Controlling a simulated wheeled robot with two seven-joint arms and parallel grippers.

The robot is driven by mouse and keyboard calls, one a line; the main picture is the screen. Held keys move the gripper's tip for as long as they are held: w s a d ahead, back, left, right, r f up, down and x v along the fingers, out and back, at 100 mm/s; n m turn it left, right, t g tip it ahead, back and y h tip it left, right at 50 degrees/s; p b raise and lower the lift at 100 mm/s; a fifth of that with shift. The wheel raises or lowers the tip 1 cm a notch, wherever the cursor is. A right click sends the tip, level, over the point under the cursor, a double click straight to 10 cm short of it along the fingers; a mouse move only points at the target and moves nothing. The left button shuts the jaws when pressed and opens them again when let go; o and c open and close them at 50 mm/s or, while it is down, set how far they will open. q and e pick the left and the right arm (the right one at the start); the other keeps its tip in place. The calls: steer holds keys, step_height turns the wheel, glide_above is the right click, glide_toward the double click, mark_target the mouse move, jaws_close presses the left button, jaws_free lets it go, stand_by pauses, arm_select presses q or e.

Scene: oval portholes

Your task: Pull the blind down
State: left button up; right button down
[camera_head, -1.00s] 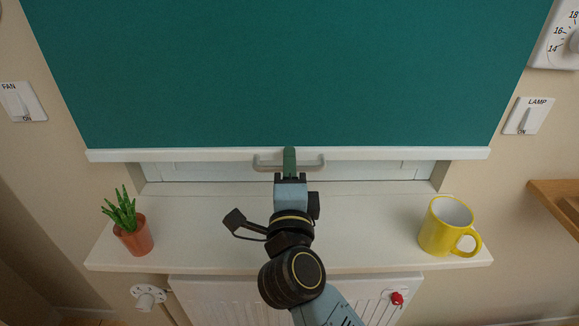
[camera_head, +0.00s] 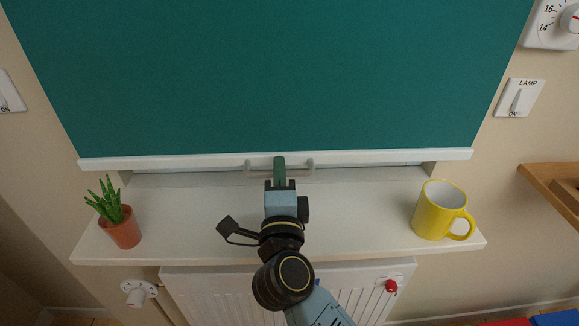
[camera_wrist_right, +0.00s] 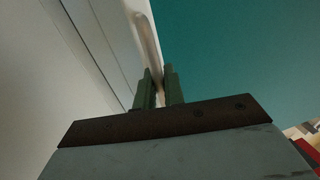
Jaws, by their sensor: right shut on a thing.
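The teal blind (camera_head: 270,80) hangs over the window and covers nearly all of it. Its white bottom bar (camera_head: 400,158) is just above the window sill, with a narrow gap below. A pale handle (camera_head: 308,166) sits at the middle of the bar. My right gripper (camera_head: 279,168) is shut on the handle, with its green fingers around it. In the right wrist view the fingers (camera_wrist_right: 158,88) reach up to the pale handle (camera_wrist_right: 149,45), beside the teal cloth (camera_wrist_right: 230,60). My left gripper is not in view.
On the white sill (camera_head: 350,215) stand a potted plant (camera_head: 120,225) at the left and a yellow mug (camera_head: 438,212) at the right. A radiator (camera_head: 220,290) is below. A lamp switch (camera_head: 520,98) and a wooden shelf (camera_head: 555,185) are on the right.

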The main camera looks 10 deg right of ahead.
steer(key=c, duration=1.6)
jaws_free()
steer(key=shift+s, duration=0.1)
steer(key=b+v, duration=0.1)
steer(key=v, duration=1.2)
steer(key=shift+s+a, duration=0.1)
steer(key=shift+s, duration=0.05)
